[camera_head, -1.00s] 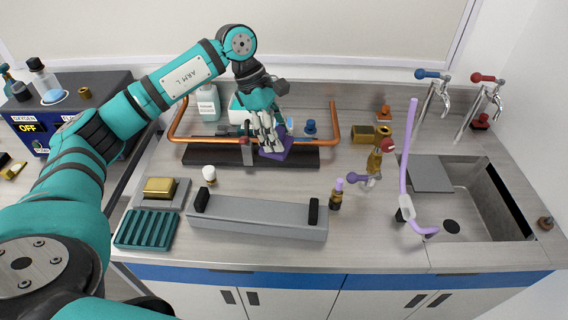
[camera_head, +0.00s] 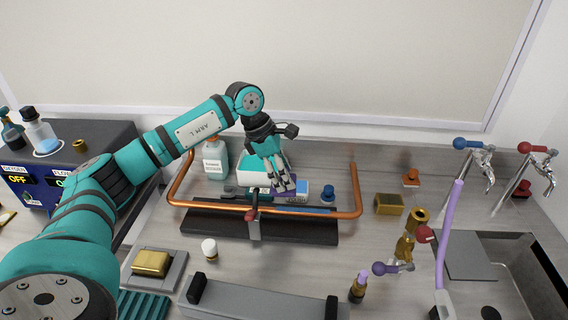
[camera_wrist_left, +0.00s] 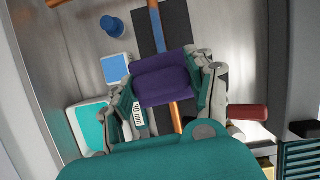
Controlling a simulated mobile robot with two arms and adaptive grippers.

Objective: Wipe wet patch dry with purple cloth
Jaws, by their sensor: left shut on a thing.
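My left gripper (camera_head: 282,186) is shut on the purple cloth (camera_head: 291,192). In the head view it is near the rear stretch of the copper pipe, beside a small blue-and-white block (camera_head: 301,192). In the left wrist view the folded purple cloth (camera_wrist_left: 162,80) sits between the fingers of my left gripper (camera_wrist_left: 170,92), above the copper pipe and black board. I cannot make out a wet patch for certain; the gripper and cloth cover part of the counter. My right gripper is not in view.
A blue knob (camera_head: 328,191) and brass block (camera_head: 389,204) are to the right.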

